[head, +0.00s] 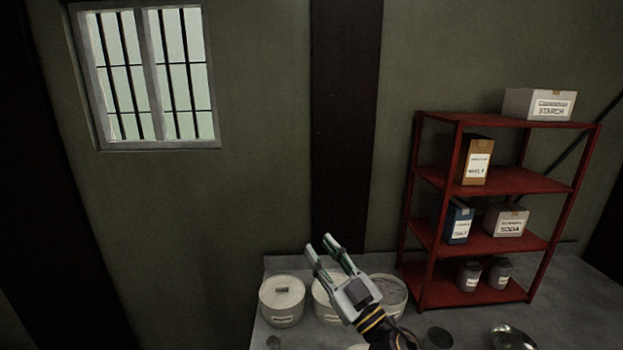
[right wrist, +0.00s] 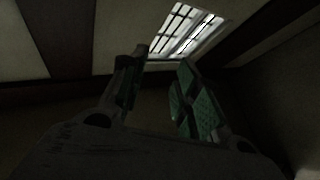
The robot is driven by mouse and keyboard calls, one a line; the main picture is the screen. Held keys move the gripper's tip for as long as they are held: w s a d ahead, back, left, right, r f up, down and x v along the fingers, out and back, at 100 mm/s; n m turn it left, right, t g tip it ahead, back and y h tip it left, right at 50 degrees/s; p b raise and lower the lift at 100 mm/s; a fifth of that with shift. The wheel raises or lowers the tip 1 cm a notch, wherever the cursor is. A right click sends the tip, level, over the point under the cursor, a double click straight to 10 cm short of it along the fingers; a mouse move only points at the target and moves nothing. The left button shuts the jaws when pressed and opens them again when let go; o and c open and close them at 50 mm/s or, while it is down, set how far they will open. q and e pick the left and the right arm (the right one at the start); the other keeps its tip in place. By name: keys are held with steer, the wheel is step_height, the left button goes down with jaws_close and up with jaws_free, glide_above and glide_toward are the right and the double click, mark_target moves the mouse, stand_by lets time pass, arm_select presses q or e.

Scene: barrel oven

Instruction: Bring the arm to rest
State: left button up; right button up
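My right gripper (head: 328,252) is raised in front of the wall, over the counter with the white tubs, in the head view. Its two fingers point up and to the left and stand apart, with nothing between them. In the right wrist view the two fingers (right wrist: 160,75) are also apart and empty, with the barred window behind their tips. My left gripper does not show in either view.
A red shelf (head: 497,181) with boxes and jars stands to the right. A metal bowl (head: 512,338) is at the front right. A barred window (head: 150,75) is upper left.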

steer(key=s+d+f+m+g+h, duration=0.1)
steer(key=d+f+m+g+h, duration=0.3)
steer(key=d+f+m+h, duration=1)
steer(key=s+d+f+n+g, duration=0.3)
steer(key=s+f+g, duration=0.2)
steer(key=s+f, duration=0.55)
steer(key=s+d+f+n+g, duration=0.3)
steer(key=s+f+g, duration=0.3)
steer(key=s+f, duration=0.45)
steer(key=s+f+g, duration=0.1)
steer(key=s+f, duration=0.2)
steer(key=f, duration=3)
steer(key=s+d+f, duration=0.2)
steer(key=s+f, duration=0.7)
steer(key=s, duration=0.2)
steer(key=s+d+f+g, duration=0.1)
steer(key=s+d+f, duration=0.1)
steer(key=s+f, duration=0.8)
steer(key=shift+s, duration=0.55)
